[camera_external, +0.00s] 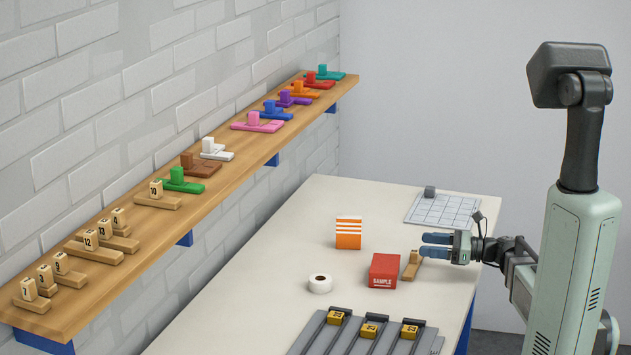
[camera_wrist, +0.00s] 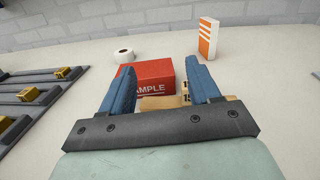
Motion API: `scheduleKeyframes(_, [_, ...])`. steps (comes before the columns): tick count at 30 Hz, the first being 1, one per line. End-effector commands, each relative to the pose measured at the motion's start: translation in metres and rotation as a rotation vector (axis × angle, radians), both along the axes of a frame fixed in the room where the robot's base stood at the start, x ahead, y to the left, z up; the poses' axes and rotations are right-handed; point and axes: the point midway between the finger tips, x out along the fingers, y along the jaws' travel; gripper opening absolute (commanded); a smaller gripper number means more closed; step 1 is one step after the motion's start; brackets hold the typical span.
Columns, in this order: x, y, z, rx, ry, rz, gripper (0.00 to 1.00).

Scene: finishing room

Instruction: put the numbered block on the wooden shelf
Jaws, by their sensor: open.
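The numbered block (camera_external: 411,266) is light wood, with a low base and an upright part. It stands on the pale table just right of the red SAMPLE box. In the wrist view the block (camera_wrist: 160,102) shows between my fingers, beyond the gripper's crossbar. Black digits starting with 1 show on it, partly hidden by the right finger. My gripper (camera_external: 424,245) has blue fingers spread apart, close to the block; I cannot tell whether they touch it. The wooden shelf (camera_external: 160,228) runs along the brick wall at left, above the table.
The red box (camera_external: 384,271) is close beside the block. An orange-striped box (camera_external: 348,233), a white tape roll (camera_external: 320,284), a grey rack (camera_external: 340,340) with yellow blocks and a gridded mat (camera_external: 430,211) stand on the table. The shelf holds several numbered and coloured blocks, with gaps between groups.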

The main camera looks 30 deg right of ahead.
Motion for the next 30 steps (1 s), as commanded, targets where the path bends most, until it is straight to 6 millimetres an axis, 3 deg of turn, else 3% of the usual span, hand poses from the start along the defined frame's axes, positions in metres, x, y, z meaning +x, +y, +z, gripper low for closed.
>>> scheduleKeyframes(3, [0.028,0.029,0.03,-0.022,-0.046,0.058,0.62])
scheduleKeyframes(7, [0.055,0.055,0.052,-0.082,-0.073,0.114,0.62])
scheduleKeyframes(13, [0.098,0.095,0.069,-0.286,-0.083,0.241,0.62])
scheduleKeyframes(17, [0.12,0.109,0.07,-0.497,-0.083,0.358,0.62])
scheduleKeyframes(22, [0.137,0.095,0.058,-0.791,-0.067,0.518,0.62])
scheduleKeyframes(26, [0.139,0.061,0.041,-0.997,-0.025,0.656,0.62])
scheduleKeyframes(30, [0.129,0.027,0.021,-1.163,0.033,0.823,0.62])
